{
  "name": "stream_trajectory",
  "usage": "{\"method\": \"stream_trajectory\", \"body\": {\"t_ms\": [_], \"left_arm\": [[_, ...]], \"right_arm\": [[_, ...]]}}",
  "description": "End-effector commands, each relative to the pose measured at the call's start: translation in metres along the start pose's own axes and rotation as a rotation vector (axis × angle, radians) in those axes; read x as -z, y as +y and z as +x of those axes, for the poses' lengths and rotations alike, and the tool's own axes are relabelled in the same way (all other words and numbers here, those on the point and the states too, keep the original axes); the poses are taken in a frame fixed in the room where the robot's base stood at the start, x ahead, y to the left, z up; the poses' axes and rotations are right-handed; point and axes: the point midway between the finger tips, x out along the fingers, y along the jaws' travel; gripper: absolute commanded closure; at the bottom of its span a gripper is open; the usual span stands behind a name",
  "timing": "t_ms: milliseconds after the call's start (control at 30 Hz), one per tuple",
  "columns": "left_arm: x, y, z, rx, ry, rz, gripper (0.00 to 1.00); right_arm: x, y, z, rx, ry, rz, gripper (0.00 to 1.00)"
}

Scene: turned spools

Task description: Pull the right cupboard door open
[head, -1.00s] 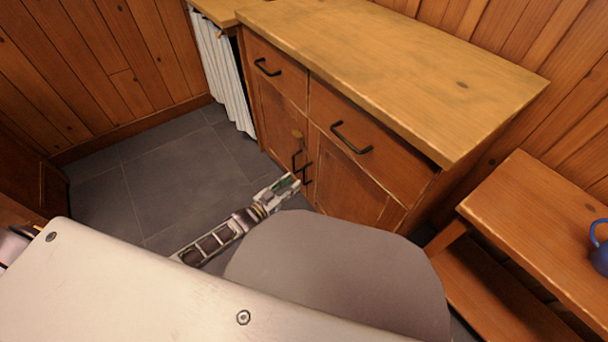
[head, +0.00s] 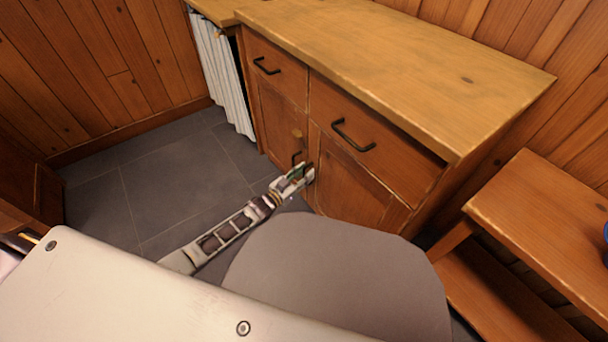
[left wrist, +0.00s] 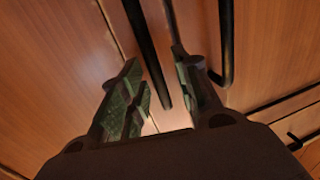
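The right cupboard door (head: 352,188) is a wooden panel under the wide drawer, and it looks closed. My left gripper (head: 303,176) is at its upper left edge and hides its handle in the head view. In the left wrist view, the gripper (left wrist: 162,92) is open. A dark bar handle (left wrist: 149,45), which looks like the right door's, runs between its fingers, with gaps beside it. The left door's handle (head: 297,158) stands just beyond the gripper; it shows outside the fingers in the wrist view (left wrist: 227,45). My right gripper is not in view.
Two drawers with dark handles (head: 352,136) sit above the doors, under the wooden worktop (head: 400,70). A wooden bench (head: 545,215) stands to the right, with a blue item cut off at the frame edge. A white curtain (head: 222,75) hangs left. The grey floor (head: 165,180) is clear.

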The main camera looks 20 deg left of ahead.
Motion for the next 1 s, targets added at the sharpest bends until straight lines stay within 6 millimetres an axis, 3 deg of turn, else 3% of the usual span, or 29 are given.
{"method": "stream_trajectory", "body": {"t_ms": [167, 433, 1000], "left_arm": [[0.0002, 0.0002, 0.0, 0.0, 0.0, 0.0, 0.68], [0.0001, 0.0002, -0.0001, 0.0, 0.0, 0.0, 1.0], [0.0003, -0.0003, -0.0045, 0.008, 0.0, -0.002, 1.0]], "right_arm": [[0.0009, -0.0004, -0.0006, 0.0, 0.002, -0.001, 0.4], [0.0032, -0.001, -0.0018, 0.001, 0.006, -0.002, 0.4], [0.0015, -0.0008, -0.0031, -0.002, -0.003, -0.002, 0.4]]}}
